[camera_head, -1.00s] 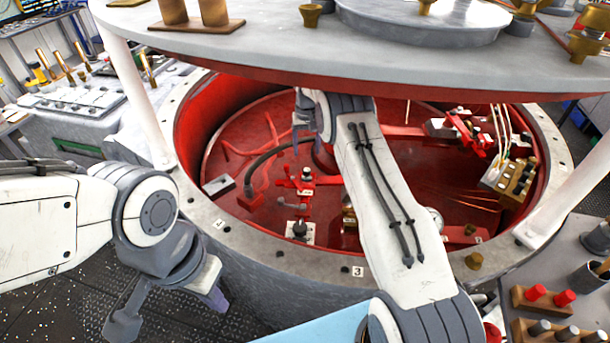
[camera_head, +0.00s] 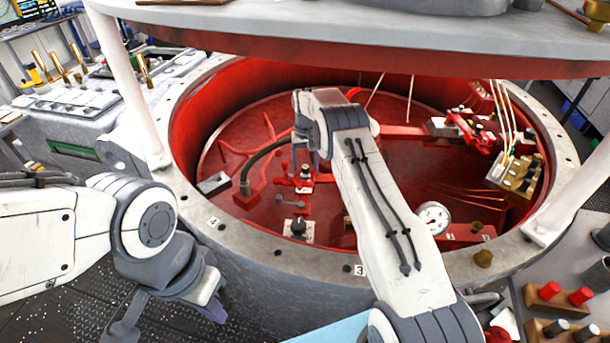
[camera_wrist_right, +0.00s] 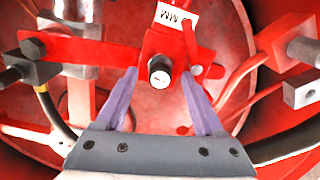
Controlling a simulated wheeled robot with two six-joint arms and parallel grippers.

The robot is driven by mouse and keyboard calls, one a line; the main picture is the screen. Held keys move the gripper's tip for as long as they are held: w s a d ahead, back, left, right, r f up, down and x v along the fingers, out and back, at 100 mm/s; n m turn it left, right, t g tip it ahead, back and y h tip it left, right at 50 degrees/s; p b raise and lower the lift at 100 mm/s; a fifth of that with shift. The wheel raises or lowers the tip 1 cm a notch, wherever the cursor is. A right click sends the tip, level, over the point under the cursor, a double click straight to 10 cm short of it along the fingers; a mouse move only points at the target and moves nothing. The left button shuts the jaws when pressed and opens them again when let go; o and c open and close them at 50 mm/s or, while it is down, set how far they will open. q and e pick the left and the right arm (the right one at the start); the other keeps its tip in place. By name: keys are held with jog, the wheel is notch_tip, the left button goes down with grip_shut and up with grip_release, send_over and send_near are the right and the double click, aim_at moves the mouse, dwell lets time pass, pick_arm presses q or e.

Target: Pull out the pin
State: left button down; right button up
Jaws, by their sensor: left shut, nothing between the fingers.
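The pin seems to be the black round knob with a pale top (camera_wrist_right: 160,78), standing on a red bracket in the right wrist view. A white tag marked "MM" (camera_wrist_right: 178,17) is beside it. My right gripper (camera_wrist_right: 160,76) is open, with one purple finger on each side of the knob; I cannot tell whether they touch it. In the head view the knob (camera_head: 305,173) shows on the red fixture inside the drum, just below my right gripper (camera_head: 303,160). My left gripper (camera_head: 216,312) is shut and empty, outside the drum at lower left.
The red-lined drum has a grey bolted rim (camera_head: 250,248). A pale round lid (camera_head: 350,35) on white posts hangs over it. Inside are a black hose (camera_head: 265,158), a gauge (camera_head: 433,218) and a brass terminal block (camera_head: 516,175) with wires.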

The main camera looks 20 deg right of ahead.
aim_at(306, 167)
grip_shut()
jog(key=shift+r+p, duration=1.8)
jog(key=shift+r, duration=1)
